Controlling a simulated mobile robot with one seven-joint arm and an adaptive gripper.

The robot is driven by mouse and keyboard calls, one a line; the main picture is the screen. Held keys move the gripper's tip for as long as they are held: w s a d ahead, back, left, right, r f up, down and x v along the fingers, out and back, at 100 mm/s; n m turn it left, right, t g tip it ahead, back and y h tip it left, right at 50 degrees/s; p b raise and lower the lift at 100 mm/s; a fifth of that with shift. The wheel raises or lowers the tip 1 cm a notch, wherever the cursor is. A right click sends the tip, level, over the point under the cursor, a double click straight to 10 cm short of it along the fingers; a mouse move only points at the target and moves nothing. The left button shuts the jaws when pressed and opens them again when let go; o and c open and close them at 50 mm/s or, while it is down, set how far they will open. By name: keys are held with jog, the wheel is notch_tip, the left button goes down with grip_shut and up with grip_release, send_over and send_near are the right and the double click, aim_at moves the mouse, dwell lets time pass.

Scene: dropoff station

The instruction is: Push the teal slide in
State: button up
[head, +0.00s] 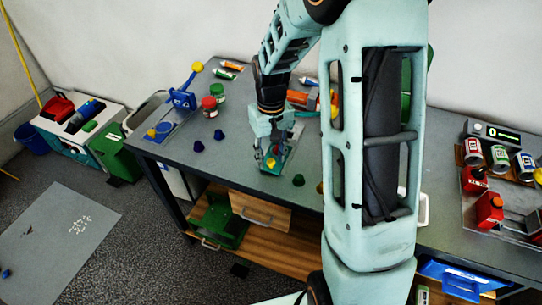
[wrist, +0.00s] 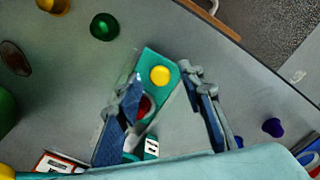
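The teal slide (wrist: 155,60) shows in the wrist view as a flat teal piece with a round yellow knob (wrist: 160,75). A red round part (wrist: 143,107) shows below the knob, partly hidden by my left finger. In the head view the teal piece (head: 283,162) lies on the grey table under my gripper (head: 270,147). In the wrist view my gripper (wrist: 163,80) has its two fingers spread apart, one on each side of the teal piece. Nothing is clamped between them. I cannot tell whether the left finger touches it.
A green cone (wrist: 104,27) and a blue cone (wrist: 273,127) stand on the table (head: 235,170) near the slide. A blue lever fixture (head: 183,98) and red and green jars (head: 210,106) stand to the left. My arm hides the table's middle. Cans (head: 499,158) stand at the right.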

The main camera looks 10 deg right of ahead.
jog(key=shift+f, duration=0.25)
grip_shut()
jog(key=w+d, duration=0.1)
jog(key=w, duration=0.1)
jog(key=w+d, duration=0.2)
jog(key=w, duration=0.1)
jog(key=w+d, duration=0.2)
jog(key=shift+w+d+r, duration=0.15)
dwell(0.3)
grip_release()
